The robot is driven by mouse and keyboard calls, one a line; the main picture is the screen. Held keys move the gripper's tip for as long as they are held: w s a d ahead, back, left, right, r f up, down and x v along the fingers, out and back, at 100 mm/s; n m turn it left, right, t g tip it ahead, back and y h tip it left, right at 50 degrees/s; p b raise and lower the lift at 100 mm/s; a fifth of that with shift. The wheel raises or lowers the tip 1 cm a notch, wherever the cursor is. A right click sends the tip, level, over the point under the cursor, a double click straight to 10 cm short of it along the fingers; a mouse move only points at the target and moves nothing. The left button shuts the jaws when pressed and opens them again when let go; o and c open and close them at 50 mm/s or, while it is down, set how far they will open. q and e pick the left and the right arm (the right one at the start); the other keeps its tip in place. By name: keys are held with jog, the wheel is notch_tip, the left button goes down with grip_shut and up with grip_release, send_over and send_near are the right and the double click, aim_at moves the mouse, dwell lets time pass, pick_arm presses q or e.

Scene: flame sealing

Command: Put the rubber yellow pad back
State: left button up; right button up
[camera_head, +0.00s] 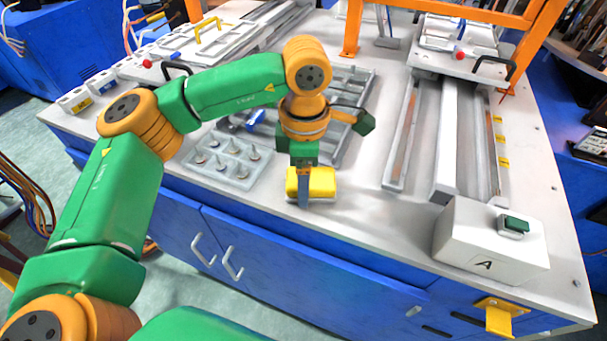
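The yellow pad (322,184) is at the front edge of the light table, near the middle of the view. My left gripper (303,190) points down at it. One finger crosses in front of the pad's near face, and yellow shows on both sides of it. The far finger is hidden, so I cannot tell whether the gripper is closed on the pad. I also cannot tell whether the pad rests on the table or is slightly raised. My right gripper is not in view.
A grey tray with metal pegs (229,160) lies left of the pad. A compartmented grey tray (352,110) is behind my gripper. A white box marked A with a green button (480,235) stands at the right front. The tabletop between pad and box is clear.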

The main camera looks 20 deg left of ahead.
pick_arm(q)
jog(key=shift+f, duration=0.15)
jog(key=o, duration=1.2)
jog(key=shift+o, duration=0.2)
jog(key=shift+r, duration=0.65)
notch_tip(320, 180, up, 11)
jog(key=p, duration=0.1)
jog(key=shift+d, duration=0.15)
